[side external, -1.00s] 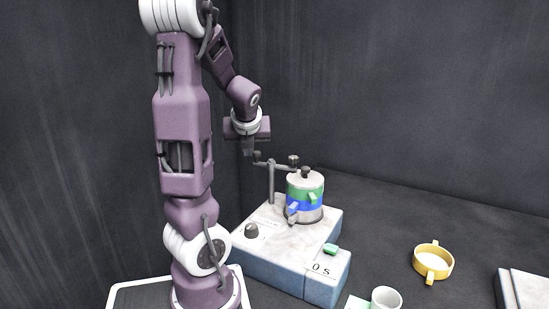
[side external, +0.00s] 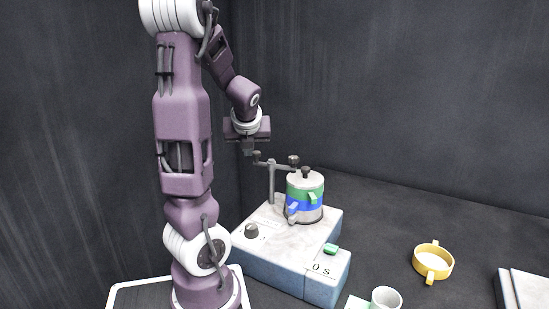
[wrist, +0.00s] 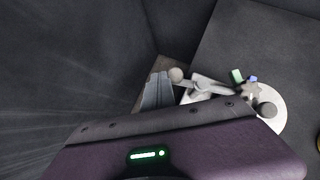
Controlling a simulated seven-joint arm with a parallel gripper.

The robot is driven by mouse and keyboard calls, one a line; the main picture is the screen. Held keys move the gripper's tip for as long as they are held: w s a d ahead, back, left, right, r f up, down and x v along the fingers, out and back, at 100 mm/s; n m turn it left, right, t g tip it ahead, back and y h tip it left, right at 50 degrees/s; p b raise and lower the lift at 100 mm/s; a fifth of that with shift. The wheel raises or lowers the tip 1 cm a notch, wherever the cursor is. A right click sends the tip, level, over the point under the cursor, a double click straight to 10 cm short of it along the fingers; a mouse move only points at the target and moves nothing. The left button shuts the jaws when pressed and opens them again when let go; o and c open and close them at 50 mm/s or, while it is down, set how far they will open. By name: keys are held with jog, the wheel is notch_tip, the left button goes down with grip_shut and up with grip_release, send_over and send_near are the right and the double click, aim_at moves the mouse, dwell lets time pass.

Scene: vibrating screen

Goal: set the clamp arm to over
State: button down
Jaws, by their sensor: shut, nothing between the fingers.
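The clamp arm (side external: 282,166) is a grey bar on an upright post, with a small ball knob at its left end and a dark screw knob at its right end. In the wrist view the clamp arm (wrist: 212,89) reaches toward the round lid, its screw end overlapping the lid's edge, off the lid's centre knob. The sieve stack (side external: 305,198) has green, blue and grey bands. My gripper (side external: 248,151) is shut and empty, close to the ball-knob end; in the wrist view its fingers (wrist: 158,92) are left of that knob. Contact cannot be told.
The shaker base (side external: 290,245) carries a dark dial, a green button and a "0 s" display. A yellow ring-shaped pan (side external: 433,262), a white cup (side external: 386,299) and a pale block (side external: 524,290) are to the right. Dark walls stand behind.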

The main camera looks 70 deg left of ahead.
jog(key=s+d+r, duration=0.7)
jog(key=r, duration=0.1)
jog(key=shift+d+r, duration=0.15)
jog(key=shift+d, duration=0.2)
dwell(0.4)
